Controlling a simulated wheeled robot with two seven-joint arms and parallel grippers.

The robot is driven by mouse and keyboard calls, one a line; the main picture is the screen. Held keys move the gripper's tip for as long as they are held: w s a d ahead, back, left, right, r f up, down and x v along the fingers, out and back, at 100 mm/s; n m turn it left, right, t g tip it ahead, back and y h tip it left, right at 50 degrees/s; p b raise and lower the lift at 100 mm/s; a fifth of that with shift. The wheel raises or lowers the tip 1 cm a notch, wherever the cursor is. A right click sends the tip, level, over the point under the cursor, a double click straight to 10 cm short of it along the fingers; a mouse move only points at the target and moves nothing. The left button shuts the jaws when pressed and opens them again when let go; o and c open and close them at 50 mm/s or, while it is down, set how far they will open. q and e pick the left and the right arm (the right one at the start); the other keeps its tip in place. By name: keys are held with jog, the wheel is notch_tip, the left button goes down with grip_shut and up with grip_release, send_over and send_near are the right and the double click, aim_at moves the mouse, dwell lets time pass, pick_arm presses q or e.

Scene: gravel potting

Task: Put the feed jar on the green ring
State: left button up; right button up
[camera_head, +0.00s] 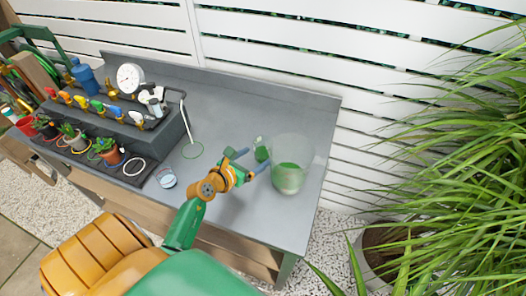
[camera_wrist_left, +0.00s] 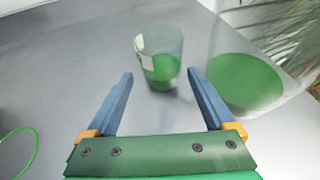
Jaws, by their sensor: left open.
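The small clear jar with green contents and a pale label, which looks like the feed jar (camera_head: 262,151), stands upright on the grey bench; it also shows in the left wrist view (camera_wrist_left: 158,68). My left gripper (camera_head: 250,161) is open and empty, pointing at this jar. In the wrist view the jar lies centred between the finger lines, around or just past the tips; contact cannot be told. The thin green ring (camera_head: 193,158) lies flat and empty on the bench, left of the gripper; part of it shows at the wrist view's left edge (camera_wrist_left: 32,133). My right gripper is not in view.
A larger clear vessel with green contents (camera_head: 290,178) stands close right of the jar. The bench's back middle is clear.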

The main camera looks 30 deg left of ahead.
aim_at(264, 152)
pick_arm(q)
jog(key=b+x, duration=0.1)
jog(key=x, duration=0.4)
jog(key=shift+w+d+f, duration=0.1)
jog(key=shift+w+d, duration=0.05)
jog(key=shift+w, duration=0.25)
jog(key=shift+s, duration=0.15)
jog(key=shift+c, duration=0.2)
jog(key=c, duration=0.4)
grip_shut()
